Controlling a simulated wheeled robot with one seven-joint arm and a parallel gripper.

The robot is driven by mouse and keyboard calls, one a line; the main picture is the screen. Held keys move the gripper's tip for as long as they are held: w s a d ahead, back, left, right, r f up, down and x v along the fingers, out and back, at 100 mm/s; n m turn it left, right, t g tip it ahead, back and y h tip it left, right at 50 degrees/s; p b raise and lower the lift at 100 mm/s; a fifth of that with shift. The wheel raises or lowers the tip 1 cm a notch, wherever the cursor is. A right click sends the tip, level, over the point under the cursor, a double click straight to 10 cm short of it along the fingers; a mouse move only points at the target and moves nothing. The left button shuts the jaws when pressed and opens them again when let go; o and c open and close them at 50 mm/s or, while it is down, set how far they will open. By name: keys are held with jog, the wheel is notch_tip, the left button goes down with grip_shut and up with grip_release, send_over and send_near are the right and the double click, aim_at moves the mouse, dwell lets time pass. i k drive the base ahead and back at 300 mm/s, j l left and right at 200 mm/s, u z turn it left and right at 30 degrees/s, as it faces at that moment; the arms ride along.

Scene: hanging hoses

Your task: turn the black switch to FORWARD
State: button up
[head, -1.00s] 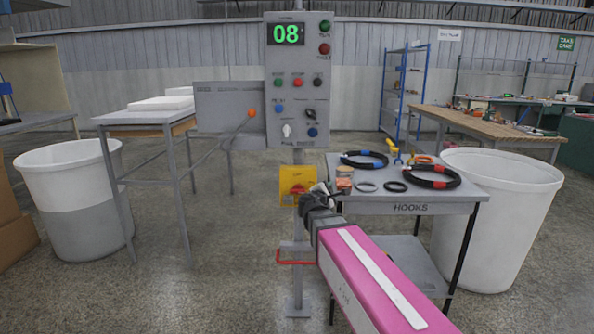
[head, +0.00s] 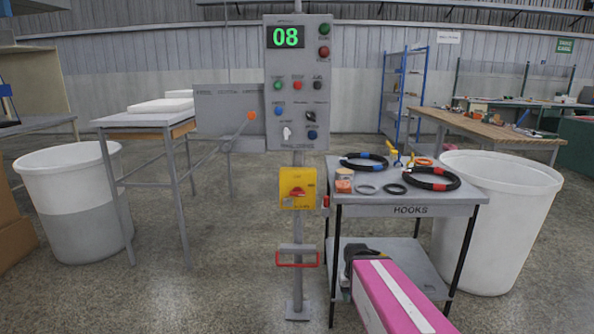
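The grey control panel (head: 297,65) stands on a post in the middle of the head view, its display reading 08. My gripper end (head: 360,250) is low and right of the post, well below the panel and apart from the switch. Only the dark wrist part behind my pink arm link shows clearly; the fingers cannot be made out.
A yellow box with a red knob (head: 297,192) and a red bar (head: 297,262) are lower on the post. The HOOKS cart (head: 420,210) carries hoses at right. A white bin (head: 500,220) stands beside it.

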aim_at(311, 116)
jog(key=i+j, duration=0.85)
jog(key=k+j, duration=0.25)
jog(key=k+j+z, duration=0.1)
jog(key=j, duration=0.35)
jog(key=k, duration=0.1)
